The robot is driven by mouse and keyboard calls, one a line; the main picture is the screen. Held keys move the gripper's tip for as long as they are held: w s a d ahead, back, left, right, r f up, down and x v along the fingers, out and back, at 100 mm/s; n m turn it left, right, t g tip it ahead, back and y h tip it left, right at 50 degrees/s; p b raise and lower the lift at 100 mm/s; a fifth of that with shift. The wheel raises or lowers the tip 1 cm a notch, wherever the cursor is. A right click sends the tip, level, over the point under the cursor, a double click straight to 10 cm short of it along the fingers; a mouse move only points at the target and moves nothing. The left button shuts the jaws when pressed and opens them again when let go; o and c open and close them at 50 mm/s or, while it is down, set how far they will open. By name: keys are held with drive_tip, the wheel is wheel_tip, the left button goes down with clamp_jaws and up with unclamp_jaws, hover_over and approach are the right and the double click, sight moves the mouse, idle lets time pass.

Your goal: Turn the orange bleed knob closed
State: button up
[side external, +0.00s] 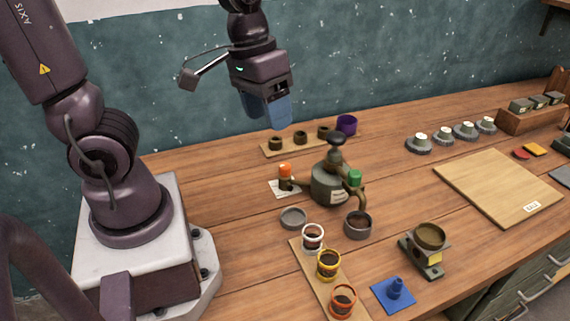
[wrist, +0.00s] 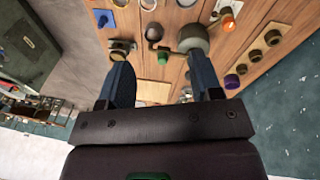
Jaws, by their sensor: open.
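The orange bleed knob (side external: 285,170) sits upright on a small fitting at the left of a grey-green vessel (side external: 326,186) with a dark top knob. A green knob (side external: 354,177) is on the vessel's right side. My gripper (side external: 268,112) is open and empty, well above the bench, up and to the left of the orange knob and apart from it. In the wrist view the orange knob (wrist: 229,22) lies beyond the right finger, near the top. The green knob (wrist: 162,58) shows between the blue fingers of my gripper (wrist: 160,66).
A wooden strip with dark cups (side external: 300,139) and a purple cup (side external: 346,125) stand behind the vessel. A grey dish (side external: 293,218), a dark cup (side external: 358,225) and coloured-rim jars (side external: 328,265) stand in front. A pale board (side external: 499,186) lies right. Bench left of the knob is clear.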

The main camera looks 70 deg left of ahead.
drive_tip(key=w+a+f+n+g, duration=0.2)
drive_tip(key=w+a+f+n, duration=0.25)
drive_tip(key=f+n, duration=0.3)
drive_tip(key=n+y, duration=0.1)
drive_tip(key=n, duration=1.5)
hover_over(285, 165)
wheel_tip(285, 165, down, 3)
drive_tip(key=shift+n, duration=0.25)
wheel_tip(285, 165, down, 13)
drive_tip(key=shift+f, duration=0.1)
drive_tip(key=c, duration=0.9)
